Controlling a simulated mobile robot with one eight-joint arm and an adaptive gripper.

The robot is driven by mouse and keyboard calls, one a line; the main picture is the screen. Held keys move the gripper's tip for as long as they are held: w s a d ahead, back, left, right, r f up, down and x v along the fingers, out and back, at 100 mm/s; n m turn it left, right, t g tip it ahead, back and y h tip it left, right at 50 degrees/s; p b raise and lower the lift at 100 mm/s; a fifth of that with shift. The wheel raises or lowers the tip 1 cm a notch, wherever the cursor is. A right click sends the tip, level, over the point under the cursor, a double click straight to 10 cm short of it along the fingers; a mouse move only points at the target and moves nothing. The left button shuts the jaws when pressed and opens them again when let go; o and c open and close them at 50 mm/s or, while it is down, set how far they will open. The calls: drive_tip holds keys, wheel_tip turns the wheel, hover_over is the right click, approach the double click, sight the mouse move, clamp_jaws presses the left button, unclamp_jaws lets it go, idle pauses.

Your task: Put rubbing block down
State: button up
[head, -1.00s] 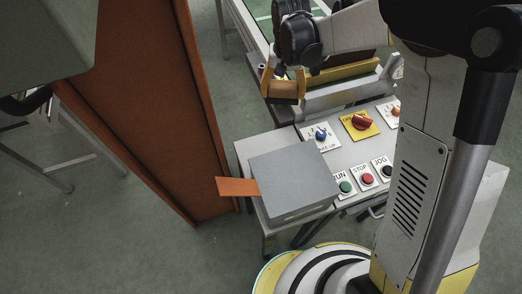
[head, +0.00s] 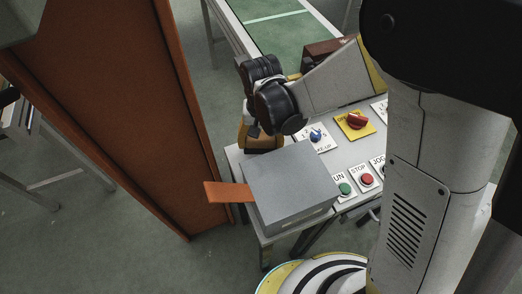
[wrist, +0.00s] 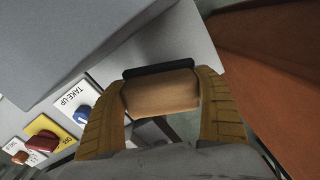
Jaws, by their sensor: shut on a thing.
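The rubbing block (wrist: 160,94) is a tan wooden block with a dark strip along its far edge in the wrist view. My gripper (wrist: 162,98) is shut on it, with one ochre finger at each end. In the head view my gripper (head: 262,138) is at the left end of the control panel (head: 340,158), just behind a grey box. My wrist largely hides the block there. I cannot tell whether the block touches the panel top.
The grey box (head: 292,183) stands on the panel's near left corner, with an orange tab (head: 229,192) sticking out left. Knobs and buttons (head: 356,120) fill the panel to the right. A tall rust-orange panel (head: 130,110) rises to the left. A green-topped table (head: 268,25) lies behind.

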sight(261, 150)
drive_tip(key=shift+f+b, duration=0.85)
drive_tip(key=shift+f, duration=1.05)
drive_tip(key=shift+f, duration=0.15)
drive_tip(key=o, duration=1.3)
drive_tip(key=shift+o, duration=0.2)
wheel_tip(261, 150, up, 12)
drive_tip(key=p, duration=0.4)
drive_tip(key=shift+p, duration=0.35)
drive_tip(key=shift+d+r, duration=0.15)
drive_tip(key=shift+r, duration=0.2)
drive_tip(key=s+d+r+t, duration=0.3)
drive_tip(key=d+r, duration=0.3)
drive_tip(key=d, duration=0.4)
drive_tip(key=s+d+r+t, duration=0.4)
drive_tip(key=d+r, duration=0.3)
drive_tip(key=d, duration=0.4)
drive_tip(key=shift+s+d+m, duration=0.2)
drive_tip(key=shift+s+m, duration=0.1)
drive_tip(key=shift+s, duration=0.5)
